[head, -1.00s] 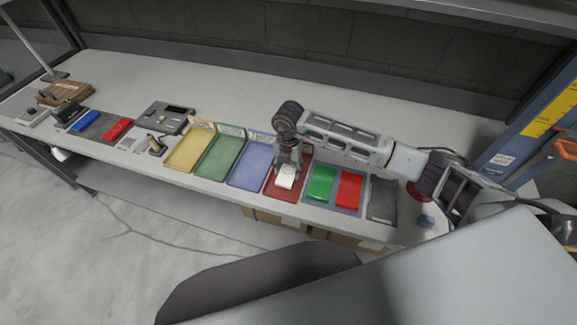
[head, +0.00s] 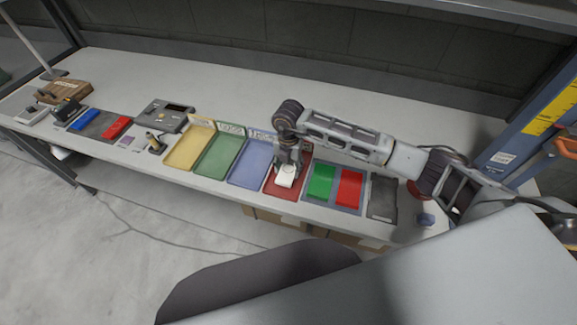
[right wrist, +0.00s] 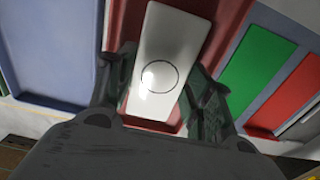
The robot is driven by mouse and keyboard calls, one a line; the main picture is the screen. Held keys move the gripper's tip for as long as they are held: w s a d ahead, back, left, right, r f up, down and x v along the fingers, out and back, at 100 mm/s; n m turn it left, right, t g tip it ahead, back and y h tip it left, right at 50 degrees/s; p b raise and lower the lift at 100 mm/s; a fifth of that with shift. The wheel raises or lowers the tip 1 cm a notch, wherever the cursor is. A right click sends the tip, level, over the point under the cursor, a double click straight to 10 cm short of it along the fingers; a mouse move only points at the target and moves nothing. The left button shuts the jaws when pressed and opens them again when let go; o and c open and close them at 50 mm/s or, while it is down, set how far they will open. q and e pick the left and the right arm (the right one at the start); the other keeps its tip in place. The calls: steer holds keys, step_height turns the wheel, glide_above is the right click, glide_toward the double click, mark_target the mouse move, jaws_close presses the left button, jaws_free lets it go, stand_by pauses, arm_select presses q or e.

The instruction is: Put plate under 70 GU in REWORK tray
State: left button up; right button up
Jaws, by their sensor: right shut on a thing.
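A white plate (head: 286,176) with a round mark on its face is between the fingers of my right gripper (head: 288,164). In the right wrist view the plate (right wrist: 168,62) shows large, with the right gripper (right wrist: 163,95) shut on it. The gripper and plate are over the red tray (head: 271,189), the rightmost of a row of coloured trays. I cannot tell whether the plate touches the tray floor. The tray labels are too small to read, and the red tray's label is hidden behind my arm. My left gripper is not in view.
Left of the red tray stand blue (head: 249,164), green (head: 216,158) and yellow (head: 186,150) trays, empty. Right of it a mat holds a green block (head: 321,181) and a red block (head: 349,188). A grey device (head: 164,116) stands farther left. The bench behind the trays is clear.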

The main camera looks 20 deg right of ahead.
steer(key=shift+f+b, duration=0.4)
steer(key=shift+f, duration=0.15)
stand_by(0.4)
steer(key=o, duration=1.2)
steer(key=shift+r, duration=0.1)
step_height(320, 180, up, 12)
